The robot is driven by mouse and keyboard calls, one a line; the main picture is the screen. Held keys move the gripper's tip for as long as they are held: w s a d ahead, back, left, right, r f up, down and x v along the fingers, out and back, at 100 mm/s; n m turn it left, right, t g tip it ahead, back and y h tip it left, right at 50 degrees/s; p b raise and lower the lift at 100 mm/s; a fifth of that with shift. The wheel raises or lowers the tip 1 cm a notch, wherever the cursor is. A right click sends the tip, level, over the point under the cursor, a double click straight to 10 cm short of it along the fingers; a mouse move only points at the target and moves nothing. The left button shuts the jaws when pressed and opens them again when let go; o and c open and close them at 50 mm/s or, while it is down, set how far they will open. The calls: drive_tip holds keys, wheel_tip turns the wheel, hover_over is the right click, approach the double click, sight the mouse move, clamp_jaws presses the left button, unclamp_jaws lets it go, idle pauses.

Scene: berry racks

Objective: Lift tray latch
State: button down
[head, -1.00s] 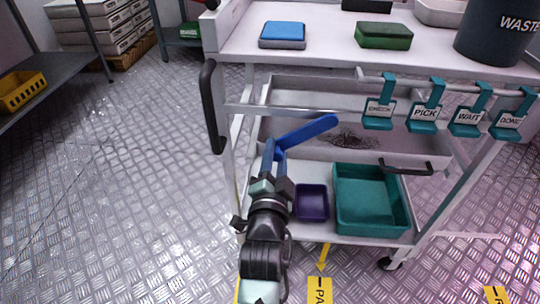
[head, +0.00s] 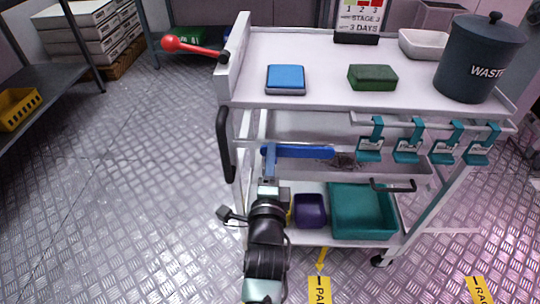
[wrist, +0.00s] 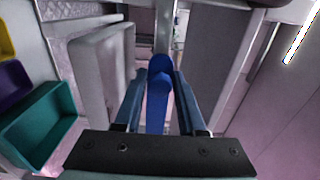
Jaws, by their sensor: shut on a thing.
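A blue bar (head: 305,152) lies nearly level in front of the cart's middle tray (head: 405,174) in the head view. It looks like the latch, but how it joins the cart cannot be told. My gripper (head: 268,165) is at the bar's left end, in front of the cart's left side. In the wrist view the bar (wrist: 157,100) stands between the two fingers of my gripper (wrist: 158,105), its rounded end pointing away. The fingers are shut on it and hide part of its sides.
The lower shelf holds a purple bin (head: 310,212) and a teal bin (head: 362,213). Teal tag hooks (head: 407,142) hang on the rail at right. A red-knobbed lever (head: 172,43) juts from the upper left. A black handle (head: 226,145) stands left of my gripper. The floor at left is clear.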

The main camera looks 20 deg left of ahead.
drive_tip(key=shift+r, duration=0.1)
idle(0.3)
drive_tip(key=c, duration=0.6)
unclamp_jaws()
drive_tip(key=p+v, duration=0.3)
drive_tip(key=v, duration=1)
drive_tip(key=shift+r, duration=0.1)
